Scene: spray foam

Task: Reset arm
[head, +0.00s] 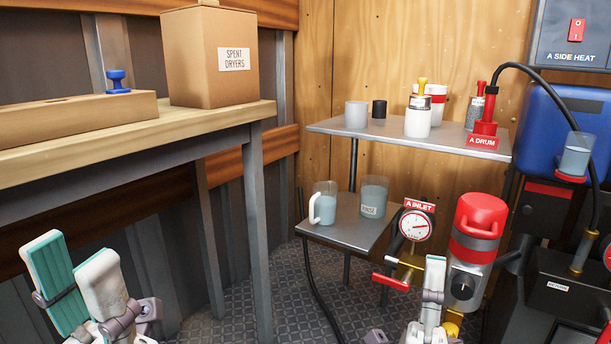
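My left gripper (70,250) is at the lower left, below the wooden bench. Its two fingers, one showing a teal pad, stand apart with nothing seen between them. My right gripper (434,260) is at the bottom, right of centre, in front of the red-and-silver canister unit (474,245). It is seen nearly edge-on, so its opening is hidden. I cannot tell whether it touches the unit.
The wooden bench (200,118) holds a carton (205,60) and a flat box (70,115). A grey shelf (340,124) holds cups and bottles. A lower shelf (345,228) holds a mug (323,205) and a beaker (373,192). An inlet gauge (414,226) and red-handled valve (390,281) stand left of the canister unit.

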